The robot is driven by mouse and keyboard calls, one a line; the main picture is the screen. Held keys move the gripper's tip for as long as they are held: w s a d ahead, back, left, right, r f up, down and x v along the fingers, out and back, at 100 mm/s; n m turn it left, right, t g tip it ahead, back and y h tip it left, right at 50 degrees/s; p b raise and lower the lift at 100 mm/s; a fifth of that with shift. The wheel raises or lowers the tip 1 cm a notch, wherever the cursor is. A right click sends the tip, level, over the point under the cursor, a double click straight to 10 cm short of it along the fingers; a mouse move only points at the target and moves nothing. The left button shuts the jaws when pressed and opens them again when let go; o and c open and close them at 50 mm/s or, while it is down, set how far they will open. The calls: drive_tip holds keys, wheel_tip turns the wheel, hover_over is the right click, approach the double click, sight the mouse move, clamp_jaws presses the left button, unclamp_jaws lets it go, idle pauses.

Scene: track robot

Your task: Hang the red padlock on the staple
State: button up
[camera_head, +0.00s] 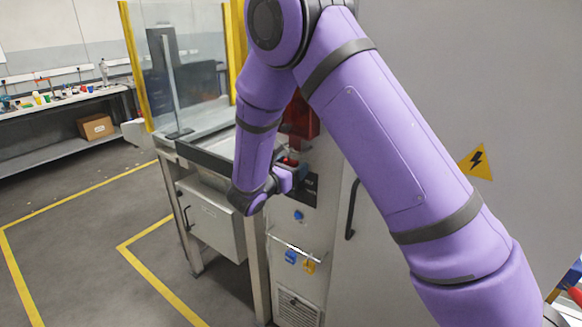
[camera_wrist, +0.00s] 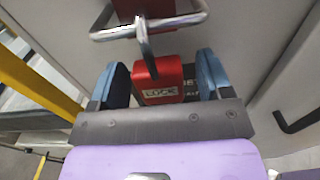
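The red padlock (camera_wrist: 160,84), with a pale label, is between the two blue fingers of my gripper (camera_wrist: 164,80) in the wrist view. The left finger is close beside it; a clear gap shows between it and the right finger. Its grey shackle (camera_wrist: 145,42) rises and crosses the chrome bar of the staple (camera_wrist: 180,22). It appears hooked over that bar, but I cannot tell whether its weight rests there. In the head view my gripper (camera_head: 290,174) is at the cabinet front, with a small red part of the padlock (camera_head: 288,160) showing; my arm hides much of it.
A red housing (camera_head: 301,118) is above my gripper on the cabinet. Below hang a blue padlock (camera_head: 291,257) and a yellow one (camera_head: 309,266) on a rail. A black handle (camera_head: 351,208) is on the grey door to the right. A glass guard (camera_head: 190,75) stands left.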

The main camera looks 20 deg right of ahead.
drive_tip(key=v, duration=1)
drive_tip(key=s+d+r+m+g+y, duration=0.4)
drive_tip(key=s+d+r+m+g, duration=0.6)
drive_tip(key=s+d+r+m, duration=0.4)
drive_tip(key=s+r+m+t+y, duration=0.2)
drive_tip(key=s+m+y, duration=0.3)
drive_tip(key=s, duration=0.3)
drive_tip(key=s+r+m+t+y, duration=0.2)
drive_tip(key=s+r+m+y, duration=0.2)
drive_tip(key=s, duration=0.5)
drive_tip(key=shift+s+d+r+m+t+y, duration=0.3)
drive_tip(key=shift+d+m+t+y, duration=0.15)
drive_tip(key=shift+m+y, duration=0.5)
idle(0.5)
